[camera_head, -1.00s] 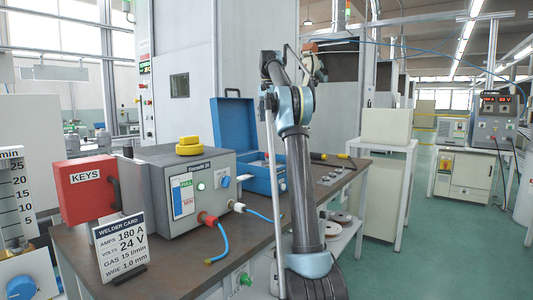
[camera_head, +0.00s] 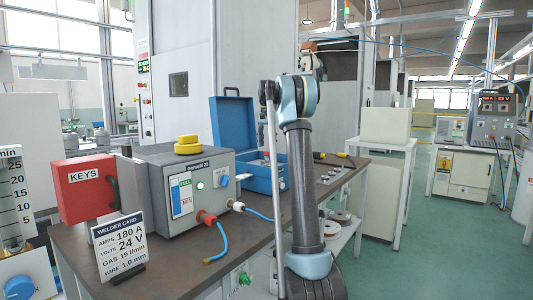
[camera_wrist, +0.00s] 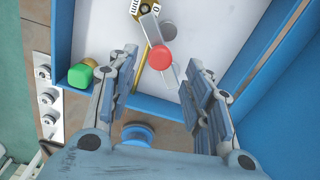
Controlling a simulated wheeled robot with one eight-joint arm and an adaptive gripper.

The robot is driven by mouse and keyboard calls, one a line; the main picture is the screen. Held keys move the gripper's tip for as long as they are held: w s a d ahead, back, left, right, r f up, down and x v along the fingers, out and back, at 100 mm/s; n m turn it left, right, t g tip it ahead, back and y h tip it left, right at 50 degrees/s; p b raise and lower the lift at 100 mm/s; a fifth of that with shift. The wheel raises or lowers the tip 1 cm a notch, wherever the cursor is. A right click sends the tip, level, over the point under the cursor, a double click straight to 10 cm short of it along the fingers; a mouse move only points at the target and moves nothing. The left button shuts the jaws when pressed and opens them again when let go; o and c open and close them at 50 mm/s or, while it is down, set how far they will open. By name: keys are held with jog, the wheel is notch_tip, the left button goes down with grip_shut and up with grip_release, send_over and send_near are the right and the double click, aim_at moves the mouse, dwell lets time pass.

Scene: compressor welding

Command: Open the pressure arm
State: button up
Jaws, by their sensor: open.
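My gripper (camera_wrist: 161,66) is open in the wrist view, its two fingers apart with nothing between them in its grasp. Between and beyond the fingertips shows a red round knob (camera_wrist: 160,56) on a grey lever, which looks like the pressure arm (camera_wrist: 149,27). It lies over a white floor inside a blue box (camera_wrist: 62,30). A brass-coloured part with lettering and a grey disc (camera_wrist: 168,28) are beside the lever. I cannot tell how far the knob is below the fingers. In the head view the open blue box (camera_head: 233,125) stands on the bench; my gripper is hidden there.
A green knob (camera_wrist: 80,77) and a blue round part (camera_wrist: 138,131) are near the box's near edge. A grey machine (camera_head: 190,190), red KEYS box (camera_head: 83,188) and welder card (camera_head: 120,244) stand on the bench (camera_head: 185,265). The box's raised lid is close on the right in the wrist view.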

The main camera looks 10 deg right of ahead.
aim_at(267, 158)
jog(key=shift+f, duration=2)
grip_shut()
